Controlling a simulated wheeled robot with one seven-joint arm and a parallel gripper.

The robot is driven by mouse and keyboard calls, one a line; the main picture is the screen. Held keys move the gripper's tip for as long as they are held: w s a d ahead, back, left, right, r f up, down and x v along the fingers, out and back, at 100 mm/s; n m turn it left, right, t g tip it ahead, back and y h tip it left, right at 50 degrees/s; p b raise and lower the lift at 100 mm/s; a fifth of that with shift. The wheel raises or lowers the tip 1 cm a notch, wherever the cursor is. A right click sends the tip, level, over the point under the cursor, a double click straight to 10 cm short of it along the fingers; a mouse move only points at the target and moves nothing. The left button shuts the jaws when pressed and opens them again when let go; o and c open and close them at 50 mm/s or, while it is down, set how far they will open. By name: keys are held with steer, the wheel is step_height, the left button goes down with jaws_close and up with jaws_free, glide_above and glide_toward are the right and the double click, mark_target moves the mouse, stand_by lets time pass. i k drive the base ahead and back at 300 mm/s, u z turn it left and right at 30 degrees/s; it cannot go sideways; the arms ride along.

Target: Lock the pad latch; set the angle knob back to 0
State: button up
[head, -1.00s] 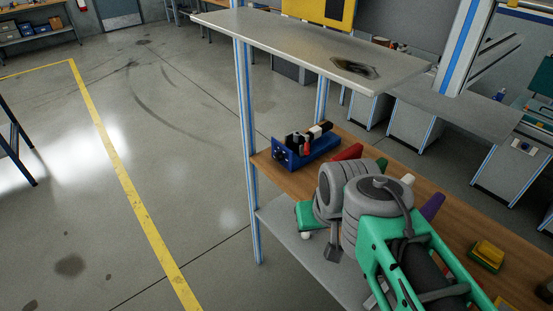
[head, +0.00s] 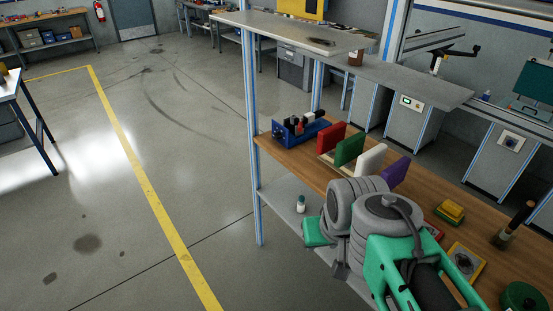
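I cannot make out the pad latch or the angle knob for certain. A white panel with a round dark dial (head: 511,139) is on a grey cabinet at right. Another panel with a small green display (head: 411,102) is left of it. My arm, green and grey, is folded over the near wooden shelf at lower middle. A dark grey part at its end may be my gripper (head: 341,269); its fingers cannot be told apart, and nothing is seen held.
The wooden shelf (head: 325,178) holds a blue vise-like device (head: 299,128), red, green, white and purple upright slabs, and a yellow block (head: 449,212). A small white bottle (head: 300,204) stands on the lower shelf. Floor at left is open, beyond a yellow line (head: 155,198).

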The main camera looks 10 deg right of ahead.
mark_target(278, 136)
steer(key=z, duration=0.4)
steer(key=k, duration=0.25)
steer(key=u, duration=1.65)
steer(key=i, duration=1.75)
steer(key=z, duration=0.9)
